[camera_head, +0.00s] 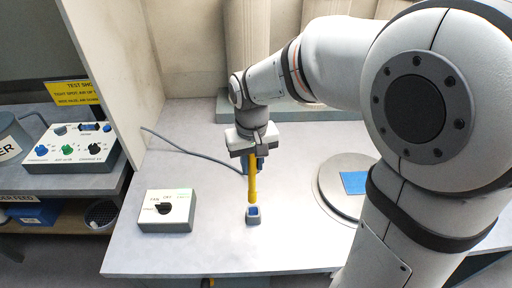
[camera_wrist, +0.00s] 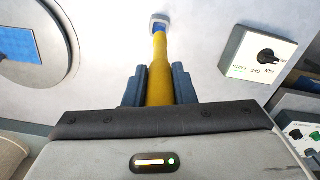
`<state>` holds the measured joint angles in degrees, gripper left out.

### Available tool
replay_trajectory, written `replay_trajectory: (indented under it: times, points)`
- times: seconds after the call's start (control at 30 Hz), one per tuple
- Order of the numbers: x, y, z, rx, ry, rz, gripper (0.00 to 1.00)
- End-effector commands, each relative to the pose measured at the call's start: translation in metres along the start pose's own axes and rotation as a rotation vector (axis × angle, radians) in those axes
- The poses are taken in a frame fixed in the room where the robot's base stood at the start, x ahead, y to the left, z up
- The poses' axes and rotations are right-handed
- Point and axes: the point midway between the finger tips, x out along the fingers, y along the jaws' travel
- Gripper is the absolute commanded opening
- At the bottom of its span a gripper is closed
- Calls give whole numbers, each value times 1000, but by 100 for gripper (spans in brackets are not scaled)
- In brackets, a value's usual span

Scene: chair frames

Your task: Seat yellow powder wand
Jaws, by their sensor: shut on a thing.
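The yellow powder wand (camera_head: 252,183) hangs near upright from my gripper (camera_head: 249,163) over the table. In the wrist view, the two dark blue-grey fingers of my gripper (camera_wrist: 160,88) are shut on the wand (camera_wrist: 160,70), one on each side.
A grey control box with a black knob (camera_head: 168,210) stands left of the holder. A round grey turntable with a blue patch (camera_head: 354,183) lies to the right. A dark cable (camera_head: 190,156) crosses the table behind. A side panel (camera_head: 115,75) bounds the left.

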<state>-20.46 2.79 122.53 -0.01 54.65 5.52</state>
Motion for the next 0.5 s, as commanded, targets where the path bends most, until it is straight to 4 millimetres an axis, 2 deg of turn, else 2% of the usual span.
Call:
replay_trajectory:
  times: [0.37,0.5]
  points:
    - [0,8,0,22,1,0,0]
    - [6,8,0,23,1,0,0]
